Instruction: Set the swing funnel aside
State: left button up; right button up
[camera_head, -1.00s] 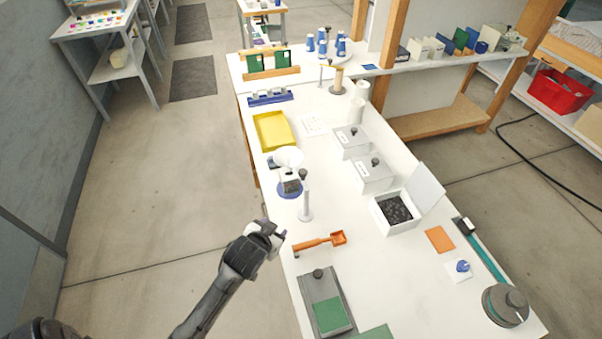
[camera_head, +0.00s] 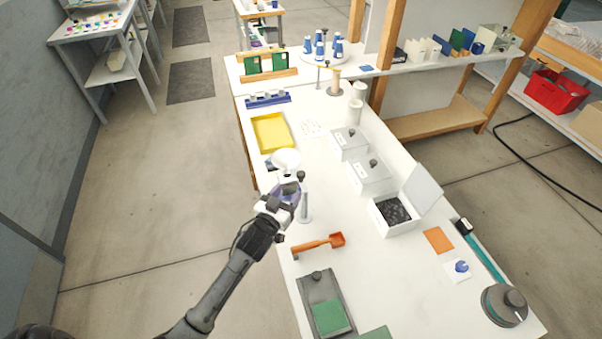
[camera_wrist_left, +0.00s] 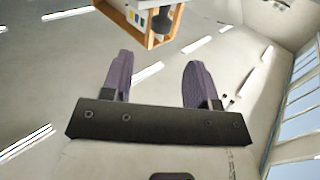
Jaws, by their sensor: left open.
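The swing funnel (camera_head: 286,158) is a white bowl at the top of the small press near the table's left edge, behind the left gripper in the head view. My left gripper (camera_head: 287,188) overlaps the press in that view, just below the funnel. It hides most of the press body and its blue base; I cannot tell whether it touches them. In the left wrist view the two purple fingers (camera_wrist_left: 158,65) stand apart with nothing between them. The funnel is not visible there. My right gripper is not in view.
A grey upright post (camera_head: 305,208) stands close to the right of the gripper. An orange scoop (camera_head: 318,245) lies nearer, and a yellow tray (camera_head: 271,131) lies beyond the funnel. White lidded boxes (camera_head: 368,177) stand to the right.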

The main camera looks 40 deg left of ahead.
aim_at(299, 176)
pick_arm(q)
jog(key=x, duration=0.9)
jog(key=shift+c, duration=0.4)
grip_shut()
